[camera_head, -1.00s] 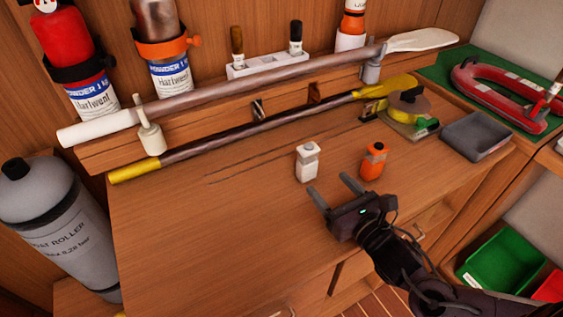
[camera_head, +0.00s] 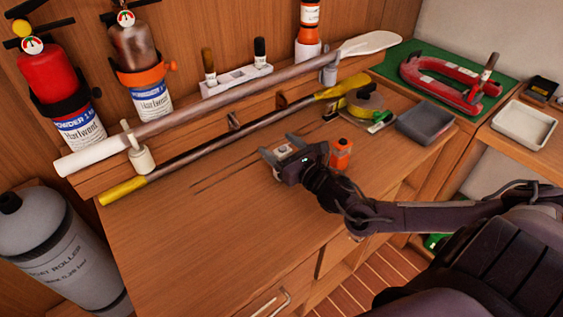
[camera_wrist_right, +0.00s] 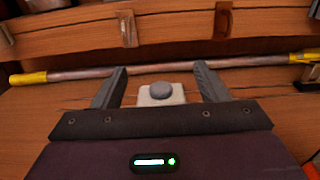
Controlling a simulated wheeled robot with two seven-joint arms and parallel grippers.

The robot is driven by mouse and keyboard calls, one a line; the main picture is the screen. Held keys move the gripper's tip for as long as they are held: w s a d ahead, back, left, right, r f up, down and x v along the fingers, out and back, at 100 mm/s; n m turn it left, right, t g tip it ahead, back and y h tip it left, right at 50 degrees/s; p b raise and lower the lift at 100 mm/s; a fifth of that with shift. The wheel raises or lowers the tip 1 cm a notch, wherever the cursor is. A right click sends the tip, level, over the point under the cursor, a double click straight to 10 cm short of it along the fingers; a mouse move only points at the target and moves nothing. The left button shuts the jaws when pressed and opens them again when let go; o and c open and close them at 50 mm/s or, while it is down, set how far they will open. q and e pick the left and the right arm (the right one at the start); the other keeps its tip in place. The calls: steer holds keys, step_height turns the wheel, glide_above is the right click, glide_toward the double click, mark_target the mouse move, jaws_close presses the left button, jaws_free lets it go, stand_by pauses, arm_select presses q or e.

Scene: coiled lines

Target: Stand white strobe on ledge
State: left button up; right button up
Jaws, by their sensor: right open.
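The white strobe (camera_wrist_right: 162,95), a small white block with a grey round cap, stands upright on the wooden bench. In the head view it is partly hidden by my right gripper (camera_head: 278,146). My right gripper is open, and in the right wrist view its fingers (camera_wrist_right: 161,70) lie on either side of the strobe with a visible gap at each side. The wooden ledge (camera_head: 190,147) runs along the back of the bench, beyond the strobe. My left gripper is not in view.
An orange strobe (camera_head: 340,154) stands close to the right of my gripper. A yellow-ended pole (camera_head: 215,140) lies in front of the ledge, and a long paddle (camera_head: 230,100) lies over it. A grey tray (camera_head: 426,124) sits at right. The bench's left front is clear.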

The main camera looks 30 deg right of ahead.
steer(key=shift+w, duration=0.75)
steer(key=shift+s, duration=0.1)
steer(key=c, duration=1.3)
jaws_close()
steer(key=shift+r, duration=0.15)
